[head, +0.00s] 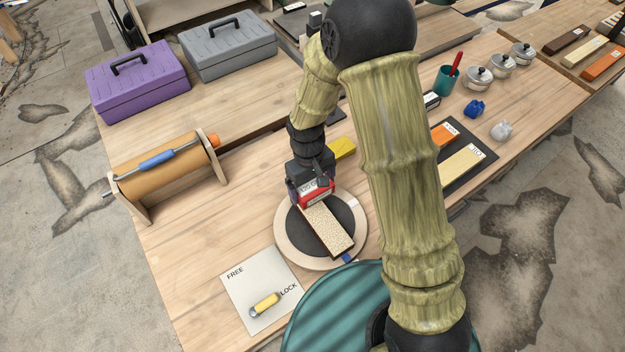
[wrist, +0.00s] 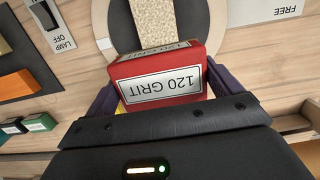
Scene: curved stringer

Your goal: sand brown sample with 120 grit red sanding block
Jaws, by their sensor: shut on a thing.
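The red 120 grit sanding block (head: 318,196) is held between the fingers of my gripper (head: 311,188). In the wrist view, the block (wrist: 160,84) shows its white "120 GRIT" label between the purple fingers of my gripper (wrist: 165,92). The sample (head: 328,229) is a long strip with a speckled tan top and dark brown sides. It lies on the dark disc of a round turntable (head: 288,236). The strip also shows in the wrist view (wrist: 155,20). The block is at the strip's far end; I cannot tell whether they touch.
A FREE/LOCK panel (head: 245,284) has its yellow lever (head: 265,305) near LOCK. A yellow block (head: 342,149) sits behind the turntable. A paper roll (head: 165,175) stands left. A dark tray (head: 484,144) with sample strips lies right. The wrist view shows a LAMP switch (wrist: 43,16) by OFF.

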